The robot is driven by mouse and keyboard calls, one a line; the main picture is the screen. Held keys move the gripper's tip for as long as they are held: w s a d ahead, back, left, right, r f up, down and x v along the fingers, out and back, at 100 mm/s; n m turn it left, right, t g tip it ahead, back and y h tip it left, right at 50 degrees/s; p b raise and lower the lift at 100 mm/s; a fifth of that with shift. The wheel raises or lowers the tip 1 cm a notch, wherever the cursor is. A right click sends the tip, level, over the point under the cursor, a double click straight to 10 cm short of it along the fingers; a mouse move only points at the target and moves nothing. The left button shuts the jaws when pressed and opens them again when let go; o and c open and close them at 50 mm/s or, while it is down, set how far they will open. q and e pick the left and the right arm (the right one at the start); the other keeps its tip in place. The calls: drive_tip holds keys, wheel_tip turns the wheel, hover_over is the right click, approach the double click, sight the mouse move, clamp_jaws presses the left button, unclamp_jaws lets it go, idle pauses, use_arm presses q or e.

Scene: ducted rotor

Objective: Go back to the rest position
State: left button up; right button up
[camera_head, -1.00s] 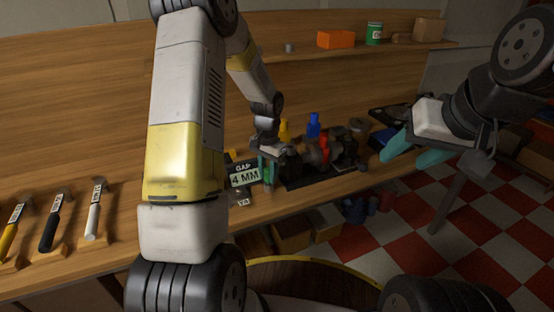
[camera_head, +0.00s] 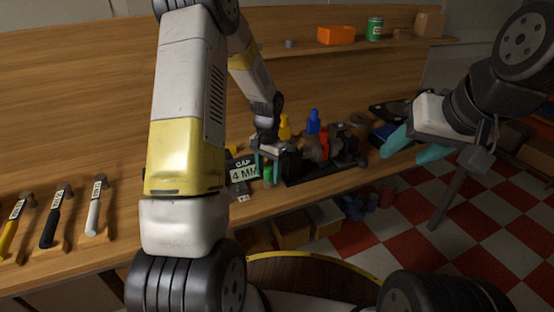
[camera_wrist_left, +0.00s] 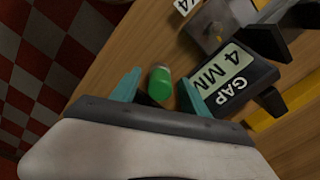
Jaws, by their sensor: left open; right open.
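My left gripper (camera_head: 267,160) is over the bench beside the "GAP 4 MM" sign (camera_head: 243,171). In the left wrist view its teal fingers (camera_wrist_left: 160,88) are open and apart, with a green capped object (camera_wrist_left: 160,83) between them, touching neither finger visibly. The sign (camera_wrist_left: 232,82) lies just right of the right finger there. My right gripper (camera_head: 416,147) is open, in the air at the right, past the bench's front edge. The rest position itself is not marked in view.
A dark fixture (camera_head: 325,172) with red and blue parts stands right of my left gripper. Hammers (camera_head: 54,218) lie on holders at the left. A shelf with an orange bin (camera_head: 336,35) and green can (camera_head: 375,29) is behind. Checkered floor (camera_head: 390,235) is open at the right.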

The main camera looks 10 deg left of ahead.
use_arm(q)
drive_tip(key=r, duration=1)
drive_tip(key=shift+s, duration=0.3)
drive_tip(key=s+r+n+t+h, duration=0.1)
drive_tip(key=s+r+n+t, duration=0.25)
drive_tip(key=s+r, duration=1.1)
drive_tip(key=s+d+r+t, duration=0.1)
drive_tip(key=s+r, duration=0.1)
drive_tip(key=s, duration=0.2)
drive_tip(key=s+d+r+n+t+h, duration=0.1)
drive_tip(key=s+r, duration=0.1)
drive_tip(key=s, duration=0.3)
drive_tip(key=shift+r+t, duration=0.35)
drive_tip(key=shift+d, duration=0.1)
